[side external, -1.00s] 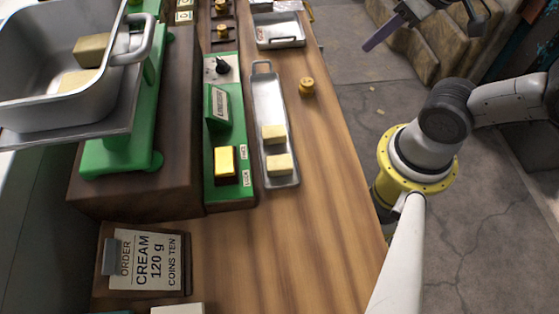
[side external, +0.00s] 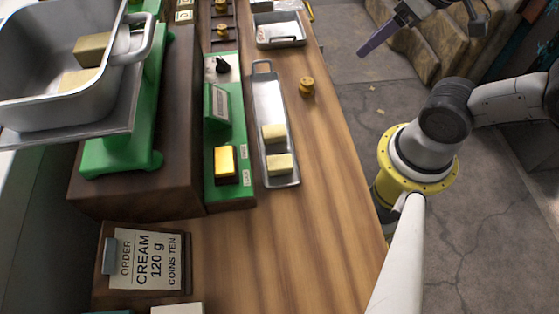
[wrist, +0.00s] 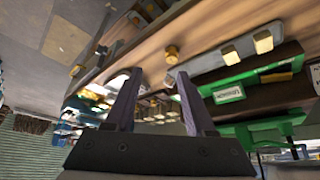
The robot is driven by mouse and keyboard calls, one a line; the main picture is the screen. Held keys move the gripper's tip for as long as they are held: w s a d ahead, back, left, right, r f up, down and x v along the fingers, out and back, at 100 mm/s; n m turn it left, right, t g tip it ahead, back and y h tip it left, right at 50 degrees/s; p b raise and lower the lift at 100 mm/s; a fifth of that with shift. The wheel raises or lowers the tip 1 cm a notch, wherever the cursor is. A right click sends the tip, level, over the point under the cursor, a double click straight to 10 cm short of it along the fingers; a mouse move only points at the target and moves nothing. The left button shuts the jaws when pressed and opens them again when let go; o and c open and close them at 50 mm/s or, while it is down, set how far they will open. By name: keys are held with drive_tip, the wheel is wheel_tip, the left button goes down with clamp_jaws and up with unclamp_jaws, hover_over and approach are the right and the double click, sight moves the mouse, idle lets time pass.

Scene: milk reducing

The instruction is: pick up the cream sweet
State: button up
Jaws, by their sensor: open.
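Two pale cream blocks lie in a narrow metal tray (side external: 266,95) on the wooden counter, an upper block (side external: 274,132) and a lower block (side external: 280,164). They also show in the wrist view, one (wrist: 263,41) to the right of the other (wrist: 228,55). Two more blocks, one tan (side external: 93,48) and one paler (side external: 78,78), sit in the large metal scale pan (side external: 40,100). My gripper (wrist: 156,72) is open and empty, its purple fingers apart. In the side view a purple finger (side external: 378,38) shows at the upper right, beyond the counter's edge and away from the blocks.
Another metal tray (side external: 278,30) is behind. An order card (side external: 150,258) reads CREAM 120 g. The front counter is mostly clear.

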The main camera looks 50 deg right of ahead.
drive_tip(key=n+g+y, duration=0.2)
drive_tip(key=n+y, duration=0.1)
drive_tip(key=n, duration=0.6)
hover_over(280, 162)
drive_tip(key=s+d, duration=0.2)
drive_tip(key=f, duration=0.8)
drive_tip(key=shift+w+a, duration=0.15)
drive_tip(key=shift+w, duration=0.05)
drive_tip(key=shift+s+x, duration=0.1)
drive_tip(key=shift+x, duration=1.2)
drive_tip(key=shift+s+x, duration=0.15)
drive_tip(key=shift+x, duration=1.15)
clamp_jaws()
